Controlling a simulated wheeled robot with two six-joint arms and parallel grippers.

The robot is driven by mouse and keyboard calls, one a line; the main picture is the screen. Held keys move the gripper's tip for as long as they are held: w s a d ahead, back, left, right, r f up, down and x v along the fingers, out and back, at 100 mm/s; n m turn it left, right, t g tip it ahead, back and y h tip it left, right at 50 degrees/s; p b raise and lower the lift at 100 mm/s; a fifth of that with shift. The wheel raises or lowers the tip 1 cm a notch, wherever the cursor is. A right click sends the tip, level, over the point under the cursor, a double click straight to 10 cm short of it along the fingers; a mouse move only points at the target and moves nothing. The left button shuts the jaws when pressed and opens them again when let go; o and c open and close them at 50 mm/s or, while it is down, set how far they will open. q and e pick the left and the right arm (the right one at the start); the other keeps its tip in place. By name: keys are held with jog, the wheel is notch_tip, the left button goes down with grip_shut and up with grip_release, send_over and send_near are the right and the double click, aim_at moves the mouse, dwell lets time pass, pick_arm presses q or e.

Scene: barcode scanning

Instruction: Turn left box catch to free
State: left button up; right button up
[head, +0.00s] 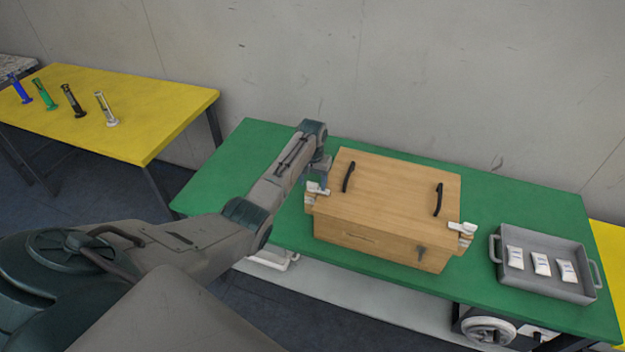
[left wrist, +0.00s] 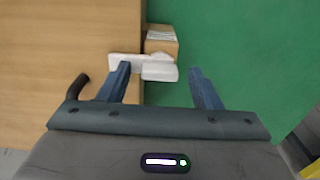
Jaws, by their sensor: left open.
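The wooden box (head: 395,200) stands closed on the green table, with two black handles on its lid. Its left catch (head: 316,188) is a small white piece at the left edge of the box. In the left wrist view the white catch (left wrist: 155,71) lies across the box edge beside a small wooden block (left wrist: 162,41). My left gripper (left wrist: 159,71) is open and empty, pointing down over the catch, with blue fingers to either side of part of it. I cannot tell whether they touch it. In the head view, my left gripper (head: 321,178) is partly hidden at the box's left side.
A white right catch (head: 462,228) sits at the box's right edge. A grey tray (head: 510,283) with three white packets stands to the right on the green table (head: 240,160). A yellow table (head: 150,110) at the left holds several small coloured devices.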

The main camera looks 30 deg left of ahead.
pick_arm(q)
jog(key=c, duration=1)
